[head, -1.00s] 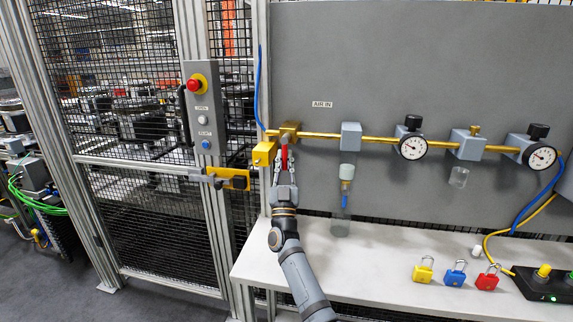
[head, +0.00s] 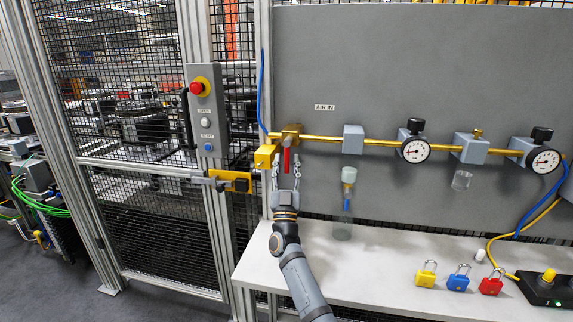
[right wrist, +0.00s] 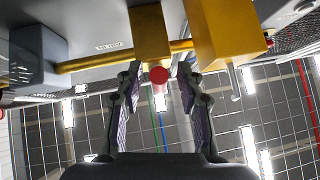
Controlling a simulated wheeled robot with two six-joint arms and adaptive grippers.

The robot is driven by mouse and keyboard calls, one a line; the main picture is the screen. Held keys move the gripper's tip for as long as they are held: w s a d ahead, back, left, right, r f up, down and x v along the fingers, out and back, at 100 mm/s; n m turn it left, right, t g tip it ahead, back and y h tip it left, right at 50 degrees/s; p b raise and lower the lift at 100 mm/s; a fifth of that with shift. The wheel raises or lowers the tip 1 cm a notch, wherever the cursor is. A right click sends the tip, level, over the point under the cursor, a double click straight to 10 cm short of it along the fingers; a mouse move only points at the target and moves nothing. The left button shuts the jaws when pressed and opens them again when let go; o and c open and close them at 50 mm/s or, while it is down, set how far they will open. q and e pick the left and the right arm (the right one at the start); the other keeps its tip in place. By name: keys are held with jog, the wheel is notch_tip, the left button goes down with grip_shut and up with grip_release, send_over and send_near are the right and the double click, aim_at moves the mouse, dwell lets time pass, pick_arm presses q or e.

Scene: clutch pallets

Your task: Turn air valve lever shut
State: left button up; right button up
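The red air valve lever (head: 287,161) hangs straight down from the brass valve body (head: 291,135) at the left end of the brass air line. In the right wrist view the lever's red round end (right wrist: 158,75) faces the camera, below the brass valve block (right wrist: 150,35). My right gripper (head: 286,168) is just below the valve with its fingers apart. In the right wrist view the gripper (right wrist: 160,80) has one finger on each side of the lever end, with gaps on both sides. My left gripper is not in view.
A yellow block (head: 264,157) sits just left of the valve. A grey regulator block (head: 353,139) and a gauge (head: 415,149) are further right along the line. Yellow, blue and red padlocks (head: 458,278) stand on the white bench (head: 375,262). The bench's left part is clear.

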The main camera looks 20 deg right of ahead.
jog(key=v, duration=1.1)
jog(key=shift+s+f, duration=0.2)
jog(key=shift+f, duration=0.1)
